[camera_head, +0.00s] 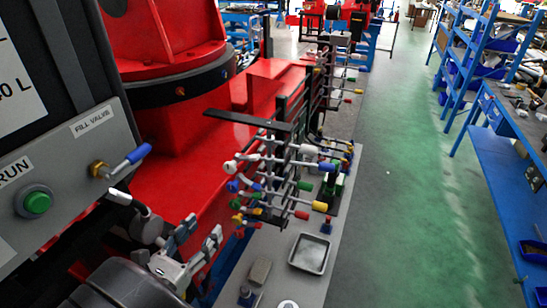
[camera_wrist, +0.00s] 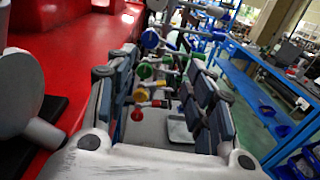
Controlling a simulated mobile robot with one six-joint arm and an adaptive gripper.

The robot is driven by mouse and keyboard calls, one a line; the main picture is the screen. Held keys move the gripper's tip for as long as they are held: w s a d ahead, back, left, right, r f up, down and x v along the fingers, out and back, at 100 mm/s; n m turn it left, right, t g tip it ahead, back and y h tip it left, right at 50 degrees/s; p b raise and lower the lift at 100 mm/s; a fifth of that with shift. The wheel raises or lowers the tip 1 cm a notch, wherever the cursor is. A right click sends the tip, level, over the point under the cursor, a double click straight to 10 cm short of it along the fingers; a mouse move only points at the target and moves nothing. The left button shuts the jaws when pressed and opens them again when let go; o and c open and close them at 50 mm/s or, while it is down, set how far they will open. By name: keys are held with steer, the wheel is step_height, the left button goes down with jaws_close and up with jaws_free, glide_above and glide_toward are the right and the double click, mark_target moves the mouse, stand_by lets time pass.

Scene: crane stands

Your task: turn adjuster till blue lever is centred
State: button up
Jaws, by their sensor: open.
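The lever bank (camera_head: 275,180) stands on the grey deck beside the red machine, its levers ending in coloured knobs and grips. A blue-gripped lever (camera_head: 327,167) points right, and a blue ball knob (camera_head: 232,186) shows on the left side. In the wrist view a blue knob (camera_wrist: 150,38) lies ahead, above a green knob (camera_wrist: 144,71). I cannot tell which part is the adjuster, nor whether the blue lever is centred. My gripper (camera_head: 200,236) is open and empty, in front of the bank and apart from it. Its spread fingers frame the knobs in the wrist view (camera_wrist: 162,62).
A metal tray (camera_head: 310,254) lies on the deck right of my gripper. A grey panel at left carries a blue-handled fill valve (camera_head: 130,160) and a green button (camera_head: 37,203). The red machine (camera_head: 190,150) borders the left. The green floor (camera_head: 420,200) is clear.

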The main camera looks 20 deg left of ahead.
mark_target(231, 188)
steer(key=shift+n+y, duration=0.3)
steer(key=shift+n, duration=0.1)
steer(key=w, duration=1.1)
steer(key=w+b, duration=0.1)
steer(key=w, duration=0.4)
steer(key=shift+w+d+f, duration=0.25)
steer(key=shift+w+f, duration=0.05)
steer(key=shift+w, duration=0.05)
steer(key=shift+c, duration=0.3)
steer(key=c, duration=1)
